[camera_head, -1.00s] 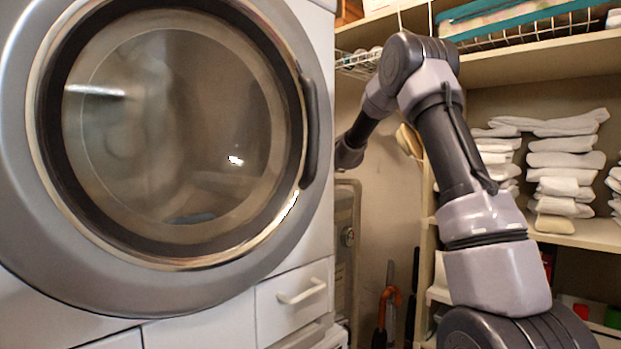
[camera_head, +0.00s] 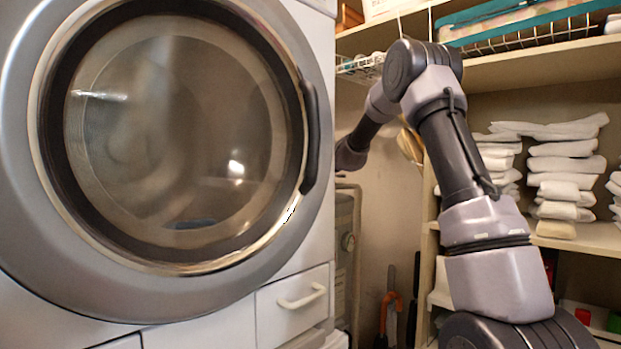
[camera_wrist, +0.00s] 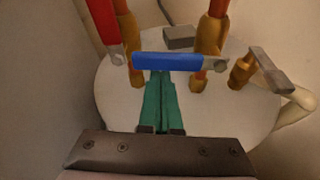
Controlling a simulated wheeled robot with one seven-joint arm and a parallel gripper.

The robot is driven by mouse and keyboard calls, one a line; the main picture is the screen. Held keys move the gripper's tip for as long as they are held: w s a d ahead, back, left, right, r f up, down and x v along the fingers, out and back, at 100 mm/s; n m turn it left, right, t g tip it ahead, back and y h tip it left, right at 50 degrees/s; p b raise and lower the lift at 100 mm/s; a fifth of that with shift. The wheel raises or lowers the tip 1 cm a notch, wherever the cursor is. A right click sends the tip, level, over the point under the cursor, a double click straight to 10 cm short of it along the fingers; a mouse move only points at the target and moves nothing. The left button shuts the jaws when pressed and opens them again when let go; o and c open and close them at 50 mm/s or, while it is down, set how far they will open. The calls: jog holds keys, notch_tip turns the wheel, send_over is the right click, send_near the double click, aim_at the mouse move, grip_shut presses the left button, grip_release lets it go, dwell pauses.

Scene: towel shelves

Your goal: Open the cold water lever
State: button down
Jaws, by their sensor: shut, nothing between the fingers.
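The blue lever (camera_wrist: 167,62) lies crosswise in the middle of the wrist view, with a round pivot at its right end near a copper pipe (camera_wrist: 209,35). It is taken as the cold water lever. A red lever (camera_wrist: 97,20) points up at the left. My gripper (camera_wrist: 160,76) has green fingers, shut together and empty. The fingertips reach the lower edge of the blue lever in the picture; I cannot tell whether they touch it. In the head view my gripper and the levers are hidden behind the washing machine.
A brass valve (camera_wrist: 240,73) with a dull grey handle (camera_wrist: 270,70) and a pale curved pipe (camera_wrist: 296,106) are at the right. A grey block (camera_wrist: 180,38) is behind. The washing machine (camera_head: 318,225) stands left of my arm; shelves with white towels (camera_head: 566,165) stand right.

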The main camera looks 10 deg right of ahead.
jog(key=w+d+r+m+y, duration=0.2)
jog(key=d+r+m+y, duration=0.2)
jog(key=r+m, duration=0.3)
jog(key=m+y, duration=0.1)
jog(key=m, duration=0.4)
jog(key=shift+d+r+y, duration=0.3)
jog(key=shift+d+r, duration=0.1)
dwell(0.3)
jog(key=shift+d, duration=0.1)
dwell(0.3)
jog(key=shift+s, duration=0.1)
